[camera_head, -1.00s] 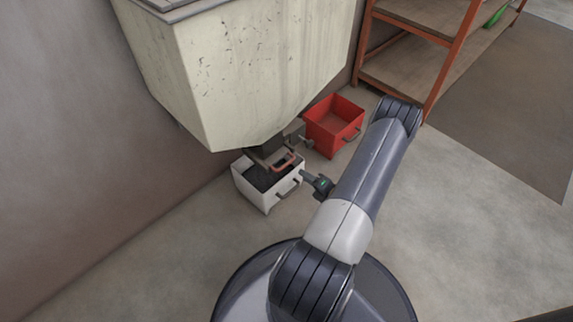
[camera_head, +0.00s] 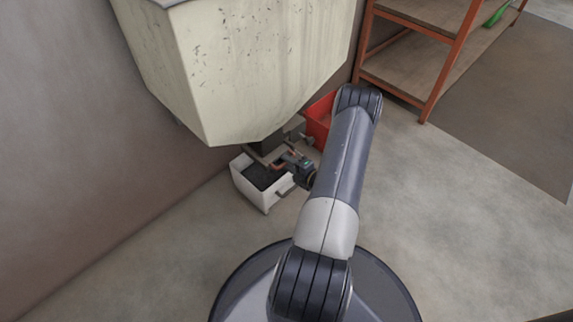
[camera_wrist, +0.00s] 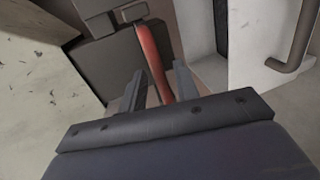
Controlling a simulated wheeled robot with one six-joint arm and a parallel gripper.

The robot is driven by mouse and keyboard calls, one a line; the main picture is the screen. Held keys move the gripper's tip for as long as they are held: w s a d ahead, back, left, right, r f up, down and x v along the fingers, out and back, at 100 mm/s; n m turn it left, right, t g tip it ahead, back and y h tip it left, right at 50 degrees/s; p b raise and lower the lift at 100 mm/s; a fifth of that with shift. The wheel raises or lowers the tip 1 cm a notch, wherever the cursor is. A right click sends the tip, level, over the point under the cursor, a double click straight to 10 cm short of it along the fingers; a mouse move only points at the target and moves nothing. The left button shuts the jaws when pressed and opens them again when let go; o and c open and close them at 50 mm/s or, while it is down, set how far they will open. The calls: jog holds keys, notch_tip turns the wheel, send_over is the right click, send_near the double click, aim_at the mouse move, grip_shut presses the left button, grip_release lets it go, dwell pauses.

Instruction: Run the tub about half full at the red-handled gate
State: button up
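The white tub (camera_head: 248,183) stands on the floor under the hopper's outlet, with dark pellets (camera_head: 262,177) in it; their exact level is hard to tell. The red-handled gate shows its red handle (camera_wrist: 154,60) in the wrist view; in the head view the handle is mostly hidden by my gripper. My gripper (camera_wrist: 158,88) is at the gate, above the tub's near right side. Its two fingers are apart, with the red handle running between them. I see gaps beside the handle, so the fingers are not closed on it. Part of the tub also shows in the wrist view (camera_wrist: 252,40).
The pale hopper (camera_head: 235,70) hangs above the tub. A red tub (camera_head: 317,120) stands behind my arm, partly hidden. An orange-framed shelf (camera_head: 445,65) is at the upper right. The wall is close on the left, and the floor at right is open.

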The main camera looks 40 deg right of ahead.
jog(key=shift+x, duration=0.8)
jog(key=shift+c, duration=0.3)
grip_shut()
